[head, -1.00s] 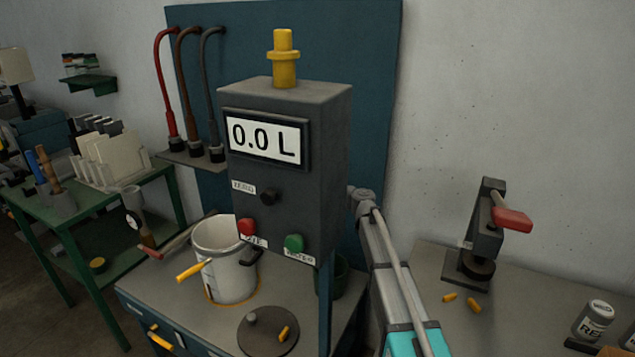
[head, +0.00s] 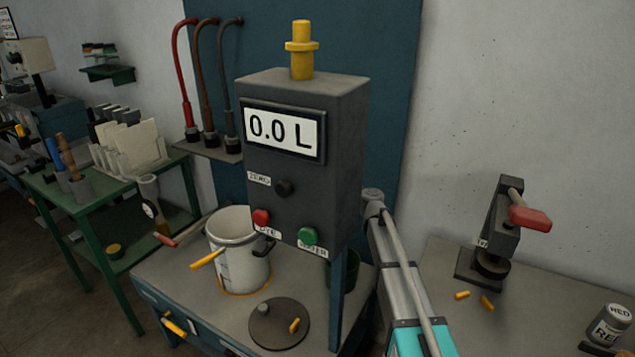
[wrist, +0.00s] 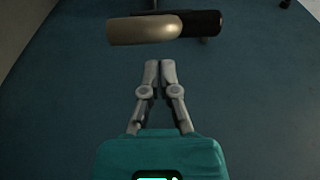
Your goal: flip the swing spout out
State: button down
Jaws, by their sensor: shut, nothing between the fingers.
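The dispenser box (head: 305,160) has a display reading 0.0 L, a red button, a green button and a yellow fitting on top. A dark curved piece (head: 264,249) pokes out under its lower front edge, above the bucket's rim; it may be the swing spout. In the wrist view, a tan rounded bar (wrist: 145,29) joined to a black cylinder (wrist: 201,23) lies across the top; I cannot tell whether this is the spout. My gripper (wrist: 160,63) is shut and empty, its fingertips pointing at the bar with a gap in the picture. The head view hides my gripper behind the box.
A white bucket (head: 238,255) with a yellow handle stands below the box, by a dark round plate (head: 279,324). A dark green bin (head: 350,275) is partly hidden behind the box's post. A red-handled press (head: 492,240) stands on the right bench.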

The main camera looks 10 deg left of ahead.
jog(key=v, duration=1.1)
jog(key=shift+a, duration=0.1)
jog(key=w+d+n+g+y, duration=0.2)
jog(key=w+d+n+g, duration=0.1)
jog(key=w+g, duration=0.1)
jog(key=shift+w+g, duration=0.3)
jog(key=shift+w, duration=0.4)
jog(key=shift+a, duration=0.1)
